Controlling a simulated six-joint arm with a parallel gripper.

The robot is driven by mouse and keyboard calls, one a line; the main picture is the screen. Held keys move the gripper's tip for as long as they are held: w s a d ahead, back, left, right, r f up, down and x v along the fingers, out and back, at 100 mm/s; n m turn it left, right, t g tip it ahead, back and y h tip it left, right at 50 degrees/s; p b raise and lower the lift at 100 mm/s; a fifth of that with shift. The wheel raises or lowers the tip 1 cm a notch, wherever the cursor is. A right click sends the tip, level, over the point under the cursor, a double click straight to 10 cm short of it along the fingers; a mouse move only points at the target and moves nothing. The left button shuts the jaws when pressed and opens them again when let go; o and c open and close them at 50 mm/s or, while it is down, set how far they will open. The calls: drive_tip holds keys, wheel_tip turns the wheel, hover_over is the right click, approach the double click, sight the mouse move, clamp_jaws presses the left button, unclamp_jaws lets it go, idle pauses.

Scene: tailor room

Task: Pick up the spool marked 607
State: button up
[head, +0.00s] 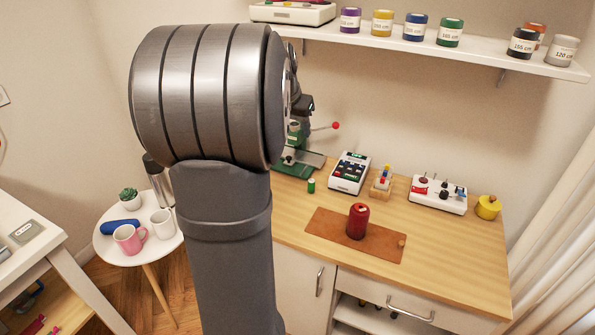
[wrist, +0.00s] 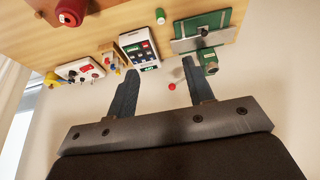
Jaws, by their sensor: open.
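No mark reading 607 is legible in either view. A red spool-like cylinder (head: 357,221) stands upright on a brown mat (head: 326,228) on the wooden table; it is partly cut off in the wrist view (wrist: 72,12). A small green cylinder (head: 311,185), perhaps a spool, stands to its left and also shows in the wrist view (wrist: 160,16). My gripper (wrist: 160,65) is open with nothing between its fingers, pointing over the back of the table, apart from both cylinders. In the head view my arm hides the gripper.
A keypad box (head: 349,173), a wooden holder (head: 382,184), a switch panel (head: 438,195) and a yellow pot (head: 488,207) line the table's back. A green-based machine (head: 299,160) stands at left. A shelf (head: 480,52) with several labelled jars overhangs. The table's front right is clear.

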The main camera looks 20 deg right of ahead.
wheel_tip(320, 180, down, 14)
drive_tip(key=s+n+g+h, duration=0.1)
drive_tip(key=n+g+h, duration=0.3)
drive_tip(key=n, duration=0.9)
drive_tip(key=w+a+f+n+t+h, duration=0.1)
drive_tip(key=f+n+t, duration=0.1)
drive_tip(key=n, duration=0.4)
drive_tip(key=w+a+f+n+t+h, duration=0.1)
drive_tip(key=a+f+n+h, duration=0.1)
drive_tip(key=f+n, duration=0.3)
drive_tip(key=w+a+f+n+t+h, duration=0.1)
drive_tip(key=a+f+n+t+h, duration=0.1)
drive_tip(key=n, duration=0.4)
drive_tip(key=shift+w+f+n+t, duration=0.3)
drive_tip(key=shift+w+f+n, duration=0.1)
drive_tip(key=shift+f, duration=0.25)
drive_tip(key=shift+w+d+f, duration=0.1)
drive_tip(key=shift+d+f, duration=0.05)
drive_tip(key=shift+f, duration=0.05)
approach(309, 186)
drive_tip(key=x, duration=0.5)
drive_tip(key=shift+s+d+f, duration=0.15)
drive_tip(key=shift+s+f, duration=0.1)
drive_tip(key=shift+s, duration=0.05)
drive_tip(key=shift+w+x, duration=0.2)
drive_tip(key=shift+x, duration=1.3)
drive_tip(key=shift+w+x, duration=0.15)
drive_tip(key=shift+x, duration=1.4)
drive_tip(key=shift+r, duration=0.2)
